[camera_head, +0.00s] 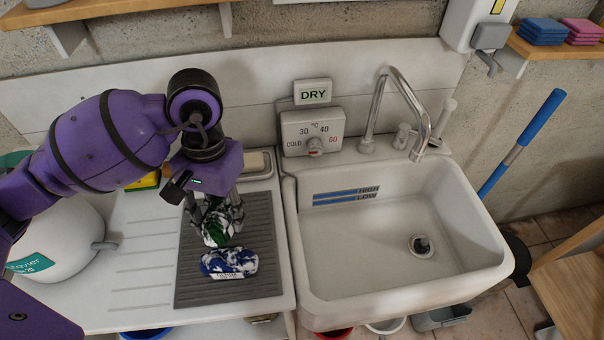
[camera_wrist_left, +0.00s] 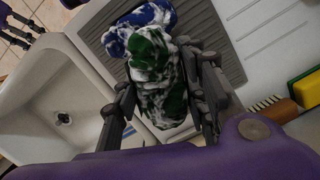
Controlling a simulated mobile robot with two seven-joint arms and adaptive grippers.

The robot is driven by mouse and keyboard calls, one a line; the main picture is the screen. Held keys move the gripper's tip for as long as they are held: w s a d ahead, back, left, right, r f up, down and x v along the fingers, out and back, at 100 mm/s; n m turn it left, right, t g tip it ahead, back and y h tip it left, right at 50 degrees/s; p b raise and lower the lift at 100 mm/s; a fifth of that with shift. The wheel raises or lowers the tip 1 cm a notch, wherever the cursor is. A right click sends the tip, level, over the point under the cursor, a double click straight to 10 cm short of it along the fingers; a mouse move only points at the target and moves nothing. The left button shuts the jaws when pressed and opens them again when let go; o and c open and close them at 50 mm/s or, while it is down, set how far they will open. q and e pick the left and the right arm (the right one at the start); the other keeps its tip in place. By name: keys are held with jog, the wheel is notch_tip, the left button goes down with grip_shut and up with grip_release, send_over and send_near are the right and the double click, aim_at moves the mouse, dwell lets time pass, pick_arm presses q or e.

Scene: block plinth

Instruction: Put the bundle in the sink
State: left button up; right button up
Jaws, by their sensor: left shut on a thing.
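My left gripper (camera_head: 222,207) is above the grey ribbed drain mat, its fingers closed around a green, white and black cloth bundle (camera_head: 217,228). In the left wrist view this bundle (camera_wrist_left: 155,85) sits between the two fingers. A blue and white bundle (camera_head: 229,262) with a white label band lies on the mat just in front of it; it also shows in the left wrist view (camera_wrist_left: 150,15). I cannot tell whether the two bundles touch. The white sink (camera_head: 360,243) is to the right and its basin looks empty. My right gripper is not clearly in the head view.
The ribbed mat (camera_head: 258,285) lies on the white counter left of the sink. A curved tap (camera_head: 412,105) and a temperature dial (camera_head: 313,133) stand behind the sink. A DRY sign (camera_head: 313,92) is above the dial. A white round container (camera_head: 62,240) stands at the left.

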aim_at(220, 214)
pick_arm(q)
jog(key=f, duration=0.1)
jog(key=w+a+f, duration=0.1)
jog(key=w+f, duration=0.1)
jog(key=shift+a+f, duration=0.2)
jog(key=shift+a, duration=0.1)
jog(key=shift+w+a+f, duration=0.1)
jog(key=shift+f, duration=0.8)
jog(key=shift+w+a+f, duration=0.1)
jog(key=shift+f, duration=0.75)
jog(key=shift+f, duration=0.1)
jog(key=shift+f, duration=0.2)
jog(key=o, duration=1.4)
jog(key=shift+r, duration=0.1)
